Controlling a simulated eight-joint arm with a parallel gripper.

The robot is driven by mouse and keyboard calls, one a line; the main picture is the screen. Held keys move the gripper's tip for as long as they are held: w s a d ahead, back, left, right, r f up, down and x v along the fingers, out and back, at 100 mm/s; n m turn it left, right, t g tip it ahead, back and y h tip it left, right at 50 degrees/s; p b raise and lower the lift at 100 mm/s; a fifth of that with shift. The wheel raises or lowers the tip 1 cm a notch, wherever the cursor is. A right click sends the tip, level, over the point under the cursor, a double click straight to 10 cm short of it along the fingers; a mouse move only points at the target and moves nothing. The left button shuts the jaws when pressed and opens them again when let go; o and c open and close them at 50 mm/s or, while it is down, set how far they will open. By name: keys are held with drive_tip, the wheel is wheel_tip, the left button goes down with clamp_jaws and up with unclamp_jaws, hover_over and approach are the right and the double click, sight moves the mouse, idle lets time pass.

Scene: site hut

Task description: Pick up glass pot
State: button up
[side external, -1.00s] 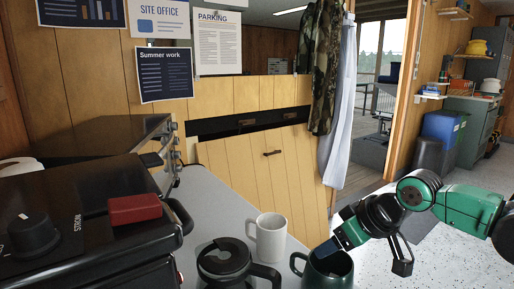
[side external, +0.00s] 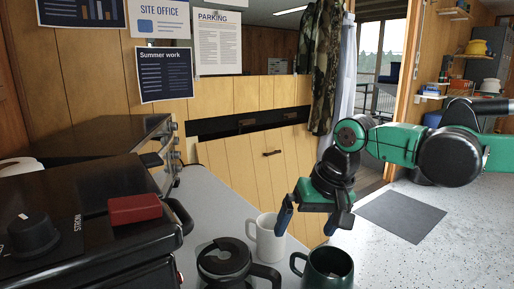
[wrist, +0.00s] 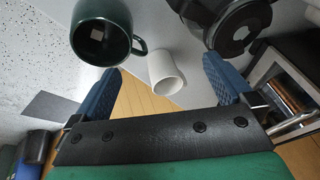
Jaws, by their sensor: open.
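The glass pot (side external: 226,262) has a black lid and a black handle on its right. It stands at the near end of the grey counter, cut off by the bottom edge of the side view. In the wrist view the pot (wrist: 236,22) is at the top right. My gripper (side external: 313,222) is open and empty, pointing down above the counter end, to the right of the pot and above the mugs. In the wrist view my gripper (wrist: 160,85) shows its two blue fingers spread wide, with the pot beyond the right finger.
A white mug (side external: 268,238) stands just right of the pot, and a dark green mug (side external: 327,268) stands right of that. Wooden cupboard doors (side external: 262,170) are behind.

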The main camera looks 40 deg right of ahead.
sight(265, 270)
drive_tip(key=w+a+m+g, duration=0.1)
drive_tip(key=a+m, duration=0.1)
drive_tip(key=w+a+m+g, duration=0.1)
drive_tip(key=a+m, duration=0.1)
drive_tip(key=w+a+r+m+g, duration=0.1)
drive_tip(key=shift+w+a+r+m+g+h, duration=0.1)
drive_tip(key=shift+a+m+g+h, duration=0.2)
drive_tip(key=shift+a+m+g, duration=0.1)
wheel_tip(265, 270, down, 12)
drive_tip(key=shift+a+r, duration=0.1)
clamp_jaws()
idle(0.3)
